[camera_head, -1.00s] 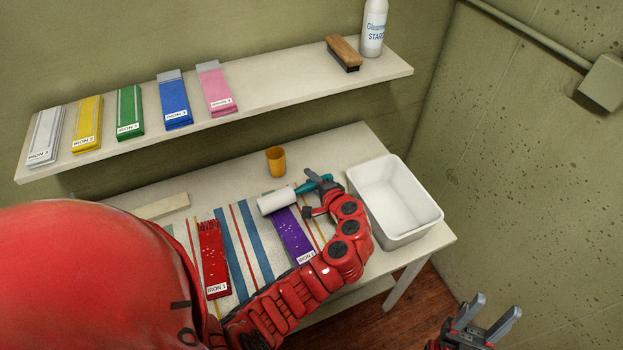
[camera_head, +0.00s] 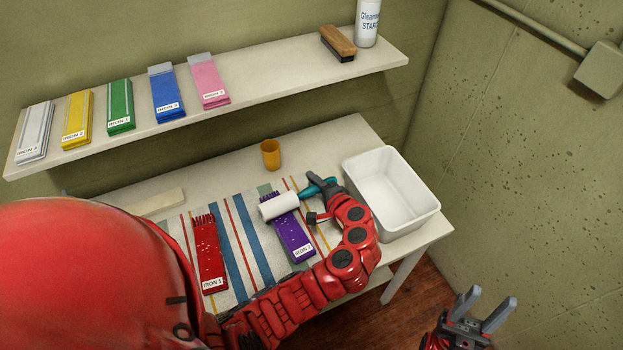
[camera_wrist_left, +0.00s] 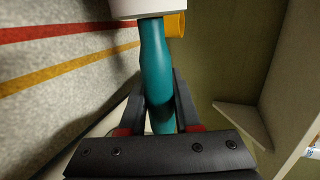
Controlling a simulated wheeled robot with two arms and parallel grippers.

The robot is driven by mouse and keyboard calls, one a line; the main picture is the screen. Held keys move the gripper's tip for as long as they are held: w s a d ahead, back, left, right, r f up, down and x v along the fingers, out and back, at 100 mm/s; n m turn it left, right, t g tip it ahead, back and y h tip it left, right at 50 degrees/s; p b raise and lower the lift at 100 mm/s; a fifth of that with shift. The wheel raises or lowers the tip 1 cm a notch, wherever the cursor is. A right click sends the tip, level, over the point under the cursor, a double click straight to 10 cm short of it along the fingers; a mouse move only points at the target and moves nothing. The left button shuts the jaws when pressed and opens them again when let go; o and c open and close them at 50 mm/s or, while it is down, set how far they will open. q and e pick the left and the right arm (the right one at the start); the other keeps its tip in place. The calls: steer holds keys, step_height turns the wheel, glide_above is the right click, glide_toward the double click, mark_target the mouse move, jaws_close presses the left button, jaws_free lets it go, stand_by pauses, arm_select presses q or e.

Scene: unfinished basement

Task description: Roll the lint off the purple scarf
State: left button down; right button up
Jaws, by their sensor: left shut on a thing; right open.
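The purple scarf (camera_head: 292,237) lies folded on a striped cloth on the table, with pale lint specks and a white label at its near end. My left gripper (camera_head: 322,190) is shut on the teal handle of the lint roller; the handle (camera_wrist_left: 157,75) also shows between the fingers in the left wrist view. The white roller head (camera_head: 279,206) is over the far end of the scarf and hides part of it. I cannot tell whether it touches the scarf. My right gripper (camera_head: 482,308) is open and empty, off the table at the lower right.
A red scarf (camera_head: 208,255) with specks lies left on the striped cloth (camera_head: 238,252). An orange cup (camera_head: 270,154) stands behind, and a white bin (camera_head: 398,222) stands to the right. A shelf (camera_head: 270,82) above holds folded cloths, a brush (camera_head: 338,43) and a bottle (camera_head: 368,24).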

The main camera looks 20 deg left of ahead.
arm_select(q)
steer(key=shift+s+d+b, duration=0.25)
steer(key=shift+s+d, duration=0.4)
steer(key=shift+d, duration=0.25)
steer(key=shift+s+d+b, duration=0.2)
steer(key=shift+s+d, duration=0.4)
steer(key=shift+d, duration=0.25)
steer(key=shift+s+d+b, duration=0.25)
steer(key=shift+s+d, duration=0.4)
steer(key=shift+d, duration=0.25)
steer(key=shift+s+d, duration=0.65)
steer(key=shift+d, duration=0.35)
steer(key=shift+p+v, duration=0.65)
steer(key=shift+v, duration=0.15)
steer(key=shift+s+d+f, duration=0.25)
steer(key=shift+s+d, duration=0.15)
steer(key=shift+d, duration=0.15)
steer(key=shift+w+a, duration=0.1)
steer(key=shift+a, duration=0.05)
steer(key=shift+w+a+p, duration=0.2)
steer(key=shift+w+a, duration=1.3)
steer(key=shift+a, duration=0.6)
steer(key=shift+w+a+p, duration=0.2)
steer(key=shift+w+a, duration=1.25)
steer(key=shift+a, duration=0.7)
steer(key=shift+w+a+p, duration=0.2)
steer(key=shift+w+a, duration=1.3)
steer(key=shift+a, duration=0.6)
